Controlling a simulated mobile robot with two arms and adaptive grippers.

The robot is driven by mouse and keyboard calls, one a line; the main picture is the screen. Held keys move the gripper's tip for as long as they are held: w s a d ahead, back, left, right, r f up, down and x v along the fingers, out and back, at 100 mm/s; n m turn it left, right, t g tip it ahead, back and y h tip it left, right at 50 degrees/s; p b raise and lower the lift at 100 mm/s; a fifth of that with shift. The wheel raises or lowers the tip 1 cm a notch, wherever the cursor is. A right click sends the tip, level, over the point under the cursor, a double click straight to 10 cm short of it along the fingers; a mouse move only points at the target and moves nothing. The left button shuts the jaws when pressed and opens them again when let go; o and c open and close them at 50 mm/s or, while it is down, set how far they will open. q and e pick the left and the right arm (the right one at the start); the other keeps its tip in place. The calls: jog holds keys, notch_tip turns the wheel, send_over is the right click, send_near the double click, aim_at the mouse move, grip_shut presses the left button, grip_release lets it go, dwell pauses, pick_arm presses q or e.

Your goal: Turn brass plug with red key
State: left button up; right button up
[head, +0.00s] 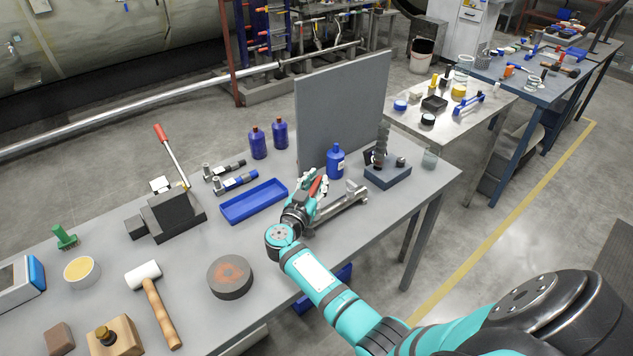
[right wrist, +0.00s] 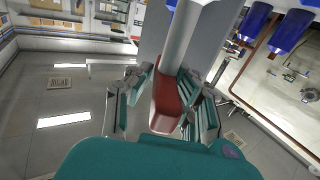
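The brass plug (head: 104,335) sits in the top of a wooden block (head: 127,335) at the near left of the workbench, partly cut off by the frame. My right gripper (head: 317,187) is above the right half of the bench, well away from the plug. It is shut on the red key (head: 316,186). In the right wrist view the key's red handle (right wrist: 166,104) is between the finger pads, and a grey shaft (right wrist: 183,38) extends beyond it. The key's far end is not clear. My left gripper is not in view.
An adjustable wrench (head: 345,203), blue tray (head: 254,201) and blue bottle (head: 335,161) are near the right gripper. A grey upright panel (head: 343,105) stands behind. A round grey disc (head: 230,277) and mallet (head: 153,300) are between the gripper and the wooden block.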

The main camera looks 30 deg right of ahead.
jog(key=o, duration=0.4)
jog(key=v, duration=1.2)
jog(key=shift+s, duration=0.1)
jog(key=shift+c, duration=1.4)
